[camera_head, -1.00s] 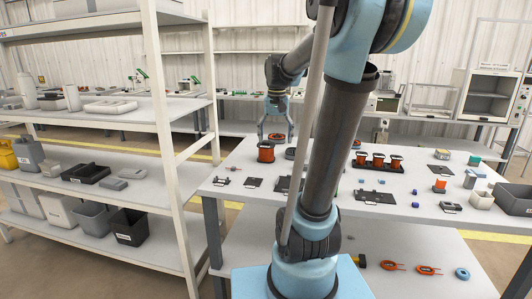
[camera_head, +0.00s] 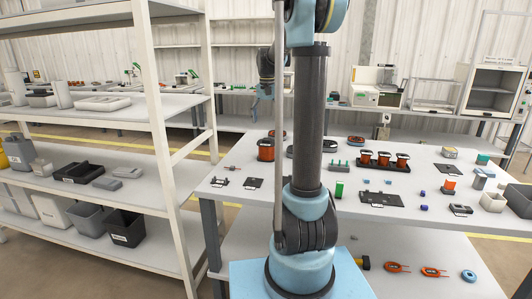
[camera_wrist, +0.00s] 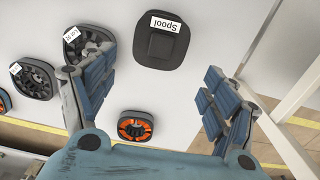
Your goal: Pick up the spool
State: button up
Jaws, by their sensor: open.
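A black rounded-square piece labelled "Spool" (camera_wrist: 160,48) lies on the light surface in the wrist view, ahead of my fingertips. An orange-and-black round piece (camera_wrist: 135,126) sits lower, between the fingers in the picture. My gripper (camera_wrist: 145,85) is open and empty, with its two blue padded fingers spread wide. In the head view my gripper (camera_head: 256,104) is raised beyond the table's back left part, partly hidden by my arm. An orange spool with a black top (camera_head: 266,150) stands upright on the table's left back. I cannot tell which wrist-view piece it matches.
A black rack (camera_head: 373,168) holds three orange spools on the table. Another orange spool (camera_head: 450,184) stands at the right. Flat black plates (camera_head: 380,200) lie in the middle. A white shelf (camera_head: 180,150) with bins stands close on the left; its post is an obstacle.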

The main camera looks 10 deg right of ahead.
aim_at(267, 139)
notch_tip(267, 139, down, 8)
jog(key=shift+s+a+f, duration=0.1)
jog(key=shift+f, duration=1.4)
jog(key=shift+s+f, duration=0.1)
jog(key=shift+f, duration=1.4)
jog(key=c, duration=1.7)
jog(key=shift+o, duration=0.2)
